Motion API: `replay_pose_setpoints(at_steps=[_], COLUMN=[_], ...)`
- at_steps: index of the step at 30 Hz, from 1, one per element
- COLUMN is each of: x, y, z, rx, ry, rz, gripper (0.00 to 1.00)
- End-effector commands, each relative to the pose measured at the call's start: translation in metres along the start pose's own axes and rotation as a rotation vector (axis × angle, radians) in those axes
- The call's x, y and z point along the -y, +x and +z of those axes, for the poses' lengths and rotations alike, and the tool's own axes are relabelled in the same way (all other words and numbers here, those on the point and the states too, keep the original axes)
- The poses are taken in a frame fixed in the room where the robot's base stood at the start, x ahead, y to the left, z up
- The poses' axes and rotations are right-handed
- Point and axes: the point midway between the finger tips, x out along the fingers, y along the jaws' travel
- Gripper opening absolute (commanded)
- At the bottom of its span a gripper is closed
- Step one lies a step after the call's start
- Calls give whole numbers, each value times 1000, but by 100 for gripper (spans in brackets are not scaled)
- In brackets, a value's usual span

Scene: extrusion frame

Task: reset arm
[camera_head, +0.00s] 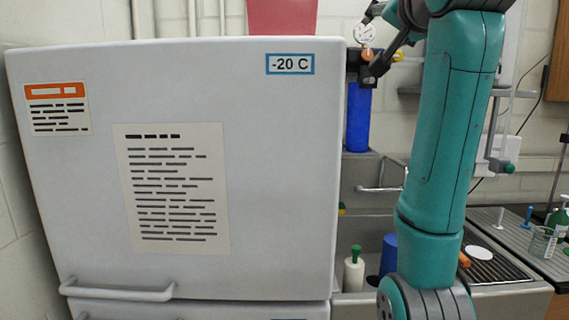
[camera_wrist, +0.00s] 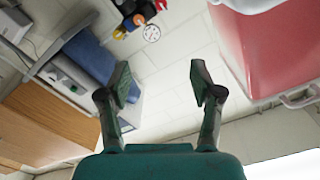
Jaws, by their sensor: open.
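My gripper (camera_wrist: 160,82) is open and empty in the wrist view, with its two fingers wide apart and a pale block wall beyond them. In the head view my teal arm rises on the right, in front of the sink area. Part of my gripper (camera_head: 372,45) shows at the top, by the gauge, and its fingertips are hard to make out there. No object is held.
A white freezer (camera_head: 285,190) marked -20 C fills the left of the head view. A red bin (camera_head: 282,17) stands on top; it also shows in the wrist view (camera_wrist: 270,50). A gauge (camera_head: 364,33) and blue cylinder (camera_head: 358,118) are behind my arm. Bench items stand right.

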Motion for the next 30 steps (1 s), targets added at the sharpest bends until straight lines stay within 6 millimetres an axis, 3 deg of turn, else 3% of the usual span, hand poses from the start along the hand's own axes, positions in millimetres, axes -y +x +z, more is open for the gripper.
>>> replay_pose_setpoints(at_steps=[8,17,24,30], x=[-17,-50,-100,-144], y=[18,44,68,75], z=[30,86,171,248], rx=[10,24,43,58], ry=[-12,-37,-72,-105], rz=[6,13,23,30], gripper=[65,65,65,65])
